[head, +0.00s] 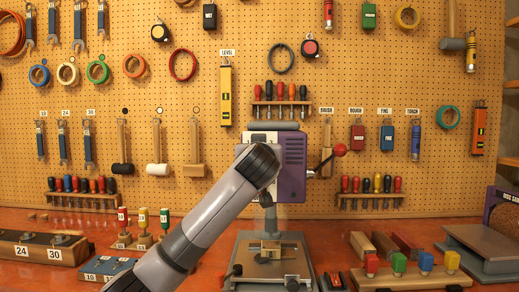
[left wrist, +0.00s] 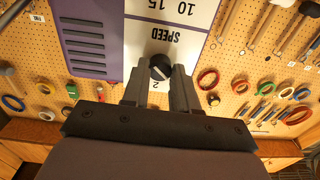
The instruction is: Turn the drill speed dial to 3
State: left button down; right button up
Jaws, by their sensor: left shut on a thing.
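The purple drill press (head: 292,168) stands at the back of the bench, with a red-knobbed lever on its right side. My left arm crosses in front of its white front panel (head: 262,136), hiding the dial and the fingertips in the head view. In the left wrist view the panel looks upside down, with "SPEED" and the numbers 10 and 15 above. My left gripper (left wrist: 160,82) is shut on the black speed dial (left wrist: 160,66), one finger on each side. A pale mark shows on the dial. A "2" shows just below it; the other dial numbers are hidden.
The drill's table and vise (head: 270,250) are below my arm. Small labelled bottles (head: 143,218) stand left of the arm. A block rack (head: 410,277) and a disc sander (head: 490,235) are on the right. A pegboard (head: 350,80) full of tools closes off the back.

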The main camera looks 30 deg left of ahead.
pick_arm(q)
jog(key=m+p, duration=0.4)
jog(key=m, duration=1.8)
jog(key=shift+f+t+p, duration=0.1)
jog(key=shift+t+p, duration=0.2)
jog(key=shift+p, duration=0.1)
jog(key=c, duration=0.9)
grip_release()
jog(key=shift+s, duration=0.1)
jog(key=shift+b+v, duration=0.9)
jog(key=shift+v, duration=2.6)
